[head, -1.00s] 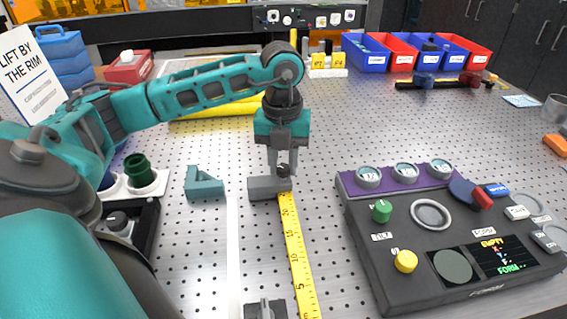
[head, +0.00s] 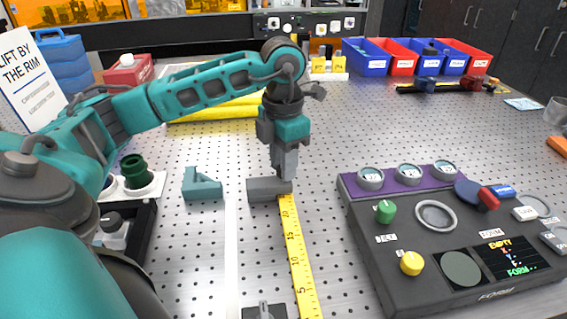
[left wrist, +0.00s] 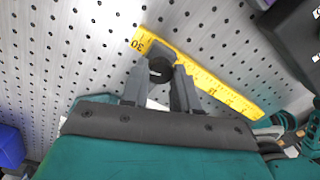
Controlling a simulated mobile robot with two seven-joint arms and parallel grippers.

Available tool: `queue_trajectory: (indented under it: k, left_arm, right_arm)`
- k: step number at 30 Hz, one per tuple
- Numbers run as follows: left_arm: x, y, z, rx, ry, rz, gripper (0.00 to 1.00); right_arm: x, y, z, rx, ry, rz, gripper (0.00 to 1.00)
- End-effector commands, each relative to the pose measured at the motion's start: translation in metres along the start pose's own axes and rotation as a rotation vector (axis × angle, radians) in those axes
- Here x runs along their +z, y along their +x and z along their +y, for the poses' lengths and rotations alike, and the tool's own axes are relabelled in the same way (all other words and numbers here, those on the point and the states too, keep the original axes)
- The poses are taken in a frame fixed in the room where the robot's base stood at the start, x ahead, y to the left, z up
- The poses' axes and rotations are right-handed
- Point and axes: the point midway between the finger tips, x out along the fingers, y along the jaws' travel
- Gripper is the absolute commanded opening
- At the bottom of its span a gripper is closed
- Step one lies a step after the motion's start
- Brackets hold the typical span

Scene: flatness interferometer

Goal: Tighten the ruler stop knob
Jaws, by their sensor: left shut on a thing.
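The yellow ruler (head: 296,262) lies along the perforated bench top, its far end at a grey stop block (head: 264,189). My left gripper (head: 286,178) points straight down over the right end of that block. It is shut on the dark round stop knob (left wrist: 160,69), which shows between the fingertips in the left wrist view. In the head view the fingers hide the knob. The yellow ruler also shows in the left wrist view (left wrist: 215,87), running past the fingers. My right gripper is in neither view.
A dark control console (head: 400,265) with dials and knobs stands to the right. A teal bracket (head: 203,187) sits left of the stop block. A second grey block (head: 250,312) is at the front edge of view. Coloured bins (head: 365,62) stand at the back.

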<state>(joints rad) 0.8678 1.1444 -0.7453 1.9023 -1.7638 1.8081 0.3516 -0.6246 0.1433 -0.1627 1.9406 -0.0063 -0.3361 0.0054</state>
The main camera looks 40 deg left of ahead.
Motion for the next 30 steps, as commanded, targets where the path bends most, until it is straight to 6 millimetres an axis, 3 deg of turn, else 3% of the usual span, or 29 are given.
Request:
queue_trajectory:
  k: [12,29,30]
  left_arm:
    - [0.0007,-0.0007,0.0002,0.001,0.192,0.000,0.00]
    - [0.0008,-0.0012,0.0002,0.001,0.219,0.000,0.00]
    - [0.0008,-0.0012,0.0002,0.001,0.219,0.000,0.32]
  right_arm:
    - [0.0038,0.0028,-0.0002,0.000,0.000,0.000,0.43]
    - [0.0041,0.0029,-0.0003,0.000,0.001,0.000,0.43]
    - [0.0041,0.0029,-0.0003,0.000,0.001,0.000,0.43]
